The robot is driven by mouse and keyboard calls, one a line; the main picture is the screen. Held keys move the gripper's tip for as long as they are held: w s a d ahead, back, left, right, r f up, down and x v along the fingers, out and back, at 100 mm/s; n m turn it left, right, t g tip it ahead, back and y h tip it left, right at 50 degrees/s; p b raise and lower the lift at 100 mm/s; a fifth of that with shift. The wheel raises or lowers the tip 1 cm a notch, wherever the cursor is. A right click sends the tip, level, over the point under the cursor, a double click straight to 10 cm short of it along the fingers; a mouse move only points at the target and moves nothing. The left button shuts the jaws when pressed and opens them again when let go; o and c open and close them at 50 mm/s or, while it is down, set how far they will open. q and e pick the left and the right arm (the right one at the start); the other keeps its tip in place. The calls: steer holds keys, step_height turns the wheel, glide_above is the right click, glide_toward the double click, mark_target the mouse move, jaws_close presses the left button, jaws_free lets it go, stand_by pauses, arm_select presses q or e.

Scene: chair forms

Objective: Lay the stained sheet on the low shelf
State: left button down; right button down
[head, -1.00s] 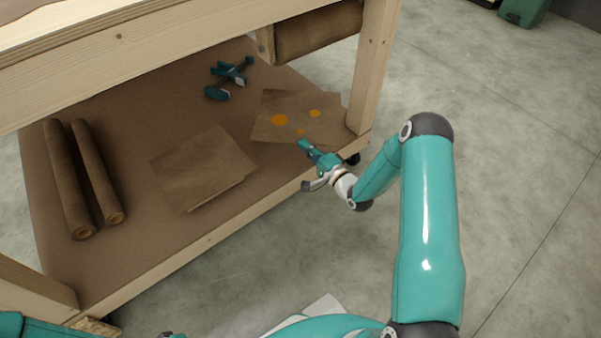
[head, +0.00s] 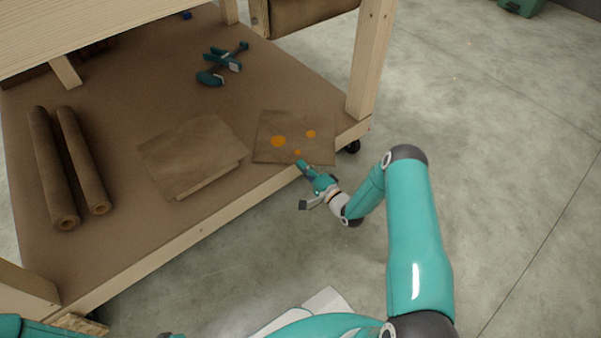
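The stained sheet (head: 268,152), brown with several orange spots, lies apparently flat on the low shelf (head: 120,228), near its right front corner by the table leg. My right gripper (head: 305,185) is open at the shelf's front edge, its fingers spread. Its upper fingertip is at the sheet's near edge; I cannot tell whether it touches. Nothing shows between the fingers. My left gripper is not in view; only a part of my arm shows at the bottom left.
A plain brown stack of sheets (head: 190,152) lies left of the stained sheet. Two brown rolls (head: 52,165) lie at the shelf's left. A teal and dark clamp-like tool (head: 222,64) lies further back. The leg (head: 370,60) and tabletop (head: 90,35) bound the shelf.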

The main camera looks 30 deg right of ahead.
steer(key=shift+f, duration=0.35)
steer(key=shift+f, duration=0.2)
steer(key=c, duration=1.3)
jaws_free()
steer(key=shift+r, duration=0.1)
